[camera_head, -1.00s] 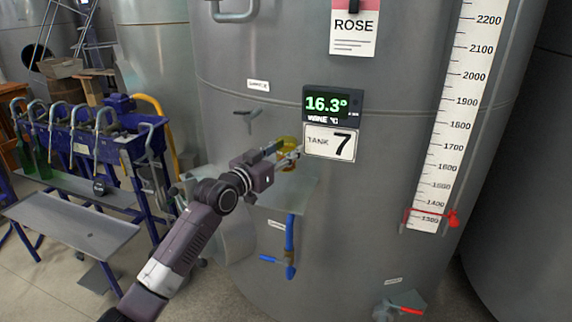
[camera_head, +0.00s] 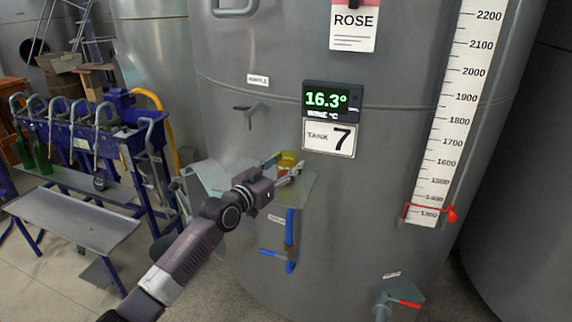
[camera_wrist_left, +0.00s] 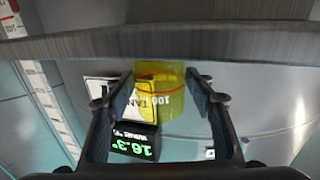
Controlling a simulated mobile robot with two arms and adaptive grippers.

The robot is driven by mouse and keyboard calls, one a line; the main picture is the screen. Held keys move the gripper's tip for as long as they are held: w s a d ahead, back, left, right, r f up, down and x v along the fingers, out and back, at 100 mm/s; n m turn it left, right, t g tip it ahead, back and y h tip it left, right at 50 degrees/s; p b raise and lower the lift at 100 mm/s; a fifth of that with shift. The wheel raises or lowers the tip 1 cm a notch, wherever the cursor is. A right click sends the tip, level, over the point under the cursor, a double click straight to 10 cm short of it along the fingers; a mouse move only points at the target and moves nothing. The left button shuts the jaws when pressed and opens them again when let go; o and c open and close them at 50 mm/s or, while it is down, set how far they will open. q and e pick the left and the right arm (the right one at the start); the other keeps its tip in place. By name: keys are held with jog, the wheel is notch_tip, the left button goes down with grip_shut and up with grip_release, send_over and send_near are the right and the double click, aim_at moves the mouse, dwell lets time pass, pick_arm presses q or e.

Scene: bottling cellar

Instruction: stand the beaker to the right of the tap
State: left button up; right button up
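The beaker (camera_head: 287,158) is small, with yellow contents, and is upright at the right part of the grey shelf (camera_head: 301,190) on the tank. It is below and to the right of the small grey tap (camera_head: 250,107). My left gripper (camera_head: 288,161) has one finger on each side of the beaker, and the fingers look slightly parted from it. In the left wrist view the beaker (camera_wrist_left: 160,95) appears upside down between the fingertips (camera_wrist_left: 160,80), its base at the shelf edge (camera_wrist_left: 160,42). My right gripper is not in view.
The display (camera_head: 333,100) and tank 7 plate (camera_head: 329,139) are just above right of the beaker. A blue-handled valve (camera_head: 290,255) hangs below the shelf. A red-handled valve (camera_head: 400,303) is low on the right. A blue bottling rack (camera_head: 80,140) stands left.

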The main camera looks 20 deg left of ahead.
pick_arm(q)
jog(key=shift+o, duration=0.2)
jog(key=shift+r, duration=0.1)
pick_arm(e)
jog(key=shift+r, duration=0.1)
pick_arm(q)
jog(key=b+v, duration=0.2)
jog(key=v, duration=1)
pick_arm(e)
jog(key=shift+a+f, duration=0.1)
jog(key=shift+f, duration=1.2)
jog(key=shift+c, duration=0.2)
